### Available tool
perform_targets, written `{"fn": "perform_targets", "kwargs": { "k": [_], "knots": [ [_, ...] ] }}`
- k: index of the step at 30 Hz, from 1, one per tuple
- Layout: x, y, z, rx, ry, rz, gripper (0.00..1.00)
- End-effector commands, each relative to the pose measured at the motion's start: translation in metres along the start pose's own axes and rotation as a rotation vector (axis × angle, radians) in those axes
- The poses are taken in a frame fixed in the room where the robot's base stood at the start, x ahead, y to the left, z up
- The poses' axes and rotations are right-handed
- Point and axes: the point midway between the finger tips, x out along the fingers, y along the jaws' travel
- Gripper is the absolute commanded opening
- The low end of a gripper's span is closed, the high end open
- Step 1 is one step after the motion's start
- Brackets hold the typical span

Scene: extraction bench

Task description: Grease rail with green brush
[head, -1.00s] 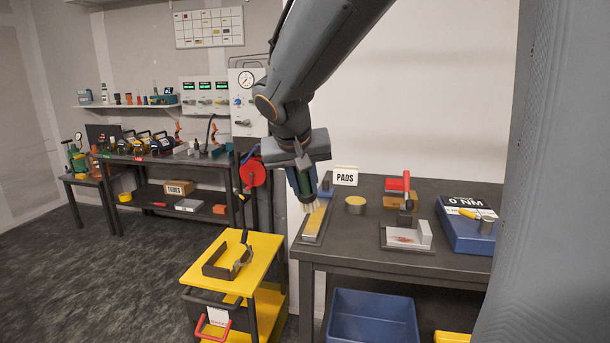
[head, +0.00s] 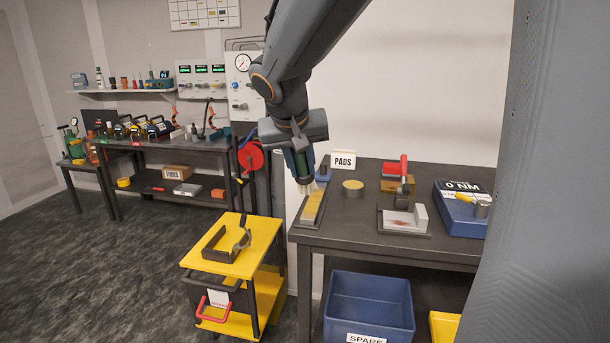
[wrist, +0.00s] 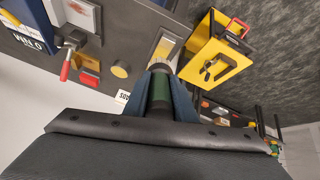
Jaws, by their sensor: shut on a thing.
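My gripper (head: 299,164) is shut on the green brush (head: 302,166), which points bristles down. The green handle of the brush also shows between the fingers in the wrist view (wrist: 160,88). The pale bristles are at the far end of the rail (head: 313,207), a strip with a yellowish top on a grey base at the left edge of the dark bench (head: 350,232). The rail also shows in the wrist view (wrist: 166,46), just beyond the brush. I cannot tell whether the bristles touch it.
A PADS sign (head: 343,160) and a round yellow-topped tin (head: 352,188) stand near the rail. A red-handled tool (head: 403,168), a grey block plate (head: 403,222) and a blue 0 NM box (head: 462,225) are to the right. A yellow cart (head: 257,246) stands left of the bench.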

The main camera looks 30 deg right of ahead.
Motion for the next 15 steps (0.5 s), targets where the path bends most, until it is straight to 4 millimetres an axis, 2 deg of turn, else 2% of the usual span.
{"fn": "perform_targets", "kwargs": {
  "k": [15],
  "knots": [
    [0.0018,0.0049,-0.0103,0.002,-0.118,-0.035,0.00]
  ]
}}
